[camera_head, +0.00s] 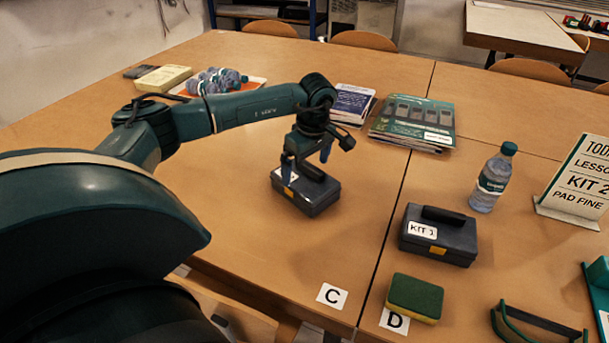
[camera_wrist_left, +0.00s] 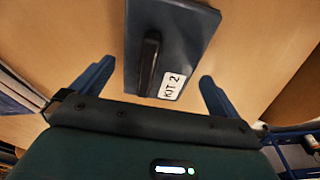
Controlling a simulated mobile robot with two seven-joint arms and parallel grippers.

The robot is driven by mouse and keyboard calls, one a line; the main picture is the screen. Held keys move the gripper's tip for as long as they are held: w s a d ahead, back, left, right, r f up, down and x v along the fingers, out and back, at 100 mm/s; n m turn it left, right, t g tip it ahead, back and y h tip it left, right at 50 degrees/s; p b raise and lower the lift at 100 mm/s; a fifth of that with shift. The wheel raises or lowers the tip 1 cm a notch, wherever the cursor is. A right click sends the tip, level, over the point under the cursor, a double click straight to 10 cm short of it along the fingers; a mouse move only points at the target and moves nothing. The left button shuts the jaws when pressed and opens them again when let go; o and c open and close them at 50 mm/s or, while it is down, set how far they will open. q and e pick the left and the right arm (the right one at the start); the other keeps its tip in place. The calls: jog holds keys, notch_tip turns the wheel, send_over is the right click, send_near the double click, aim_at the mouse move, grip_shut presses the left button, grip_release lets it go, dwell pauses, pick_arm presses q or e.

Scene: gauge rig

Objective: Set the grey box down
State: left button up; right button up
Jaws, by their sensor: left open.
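A dark grey box (camera_head: 318,200) with a black handle and a yellow latch sits on the table left of the table seam. In the left wrist view this box (camera_wrist_left: 190,35) has a "KIT 2" label. My left gripper (camera_head: 306,163) is open above it. Its two blue fingers stand apart on either side of the box in the wrist view, with a gap on each side. A second dark grey box (camera_head: 438,240), labelled "KIT 1", stands right of the seam. My right gripper is not in view.
Cards C (camera_head: 332,296) and D (camera_head: 394,320) lie near the front edge; a green-yellow sponge (camera_head: 415,298) partly covers D. A bottle (camera_head: 493,180) and a sign (camera_head: 578,180) stand at right. Booklets (camera_head: 412,122) lie behind. Table between the KIT 2 box and card C is clear.

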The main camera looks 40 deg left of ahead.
aim_at(310, 180)
pick_arm(q)
notch_tip(310, 180, up, 7)
jog(key=d, duration=0.1)
dwell(0.6)
